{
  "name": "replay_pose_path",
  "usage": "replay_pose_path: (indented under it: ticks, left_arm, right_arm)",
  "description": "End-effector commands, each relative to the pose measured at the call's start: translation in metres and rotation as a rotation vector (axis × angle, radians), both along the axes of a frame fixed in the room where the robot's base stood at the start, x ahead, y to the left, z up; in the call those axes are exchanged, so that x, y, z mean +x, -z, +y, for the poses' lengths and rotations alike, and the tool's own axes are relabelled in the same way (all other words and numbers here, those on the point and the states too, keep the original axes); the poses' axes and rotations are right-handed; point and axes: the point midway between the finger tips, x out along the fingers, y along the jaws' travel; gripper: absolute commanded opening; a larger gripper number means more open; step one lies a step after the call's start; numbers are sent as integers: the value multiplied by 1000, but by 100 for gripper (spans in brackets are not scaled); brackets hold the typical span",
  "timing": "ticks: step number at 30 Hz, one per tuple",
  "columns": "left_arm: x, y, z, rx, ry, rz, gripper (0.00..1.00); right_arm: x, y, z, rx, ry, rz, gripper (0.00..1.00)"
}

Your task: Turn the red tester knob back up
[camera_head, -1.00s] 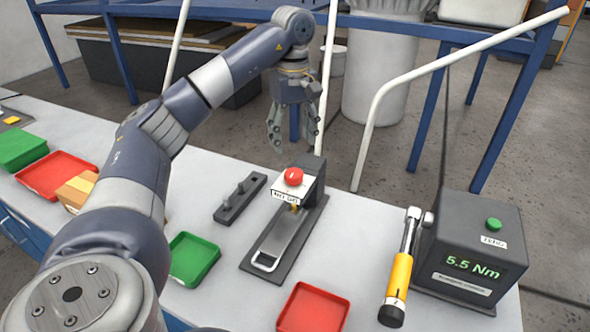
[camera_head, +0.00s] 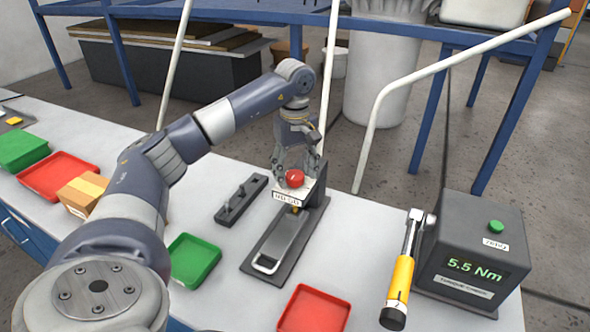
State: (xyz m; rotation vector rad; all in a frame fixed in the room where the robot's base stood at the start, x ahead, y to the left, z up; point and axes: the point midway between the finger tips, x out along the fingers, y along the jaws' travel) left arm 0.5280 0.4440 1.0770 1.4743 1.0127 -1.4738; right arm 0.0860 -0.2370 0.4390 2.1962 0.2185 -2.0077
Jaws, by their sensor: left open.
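The red knob (camera_head: 295,178) sits on top of the tester, a dark grey stand (camera_head: 284,235) with a white label plate in front and a metal lever loop below. My left gripper (camera_head: 294,172) is open and points down at the knob, with its fingers around or just behind it. I cannot tell whether the fingers touch the knob. The fingers partly hide the top of the tester. My right gripper is not in view.
A torque checker (camera_head: 470,255) reading 5.5 Nm and a yellow-handled wrench (camera_head: 400,275) are at the right. A green tray (camera_head: 194,260), a red tray (camera_head: 313,310) and a dark holder (camera_head: 241,200) surround the tester. White rails (camera_head: 372,122) rise behind the table.

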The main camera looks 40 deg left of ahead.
Motion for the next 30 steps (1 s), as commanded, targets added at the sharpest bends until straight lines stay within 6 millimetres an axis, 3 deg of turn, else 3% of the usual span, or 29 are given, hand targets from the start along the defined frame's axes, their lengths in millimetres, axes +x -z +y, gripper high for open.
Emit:
replay_pose_path:
  ticks: [1, 6, 20, 30]
  left_arm:
    - [0, 0, 0, 0, 0, 0, 52]
    - [0, 0, 0, 0, 0, 0, 15]
    - [0, -1, 0, 1, -68, 2, 15]
    - [0, -1, 0, 1, -327, 3, 15]
  right_arm:
    - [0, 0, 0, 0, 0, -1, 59]
    - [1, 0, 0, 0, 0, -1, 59]
    - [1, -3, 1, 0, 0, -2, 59]
    - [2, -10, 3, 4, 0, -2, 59]
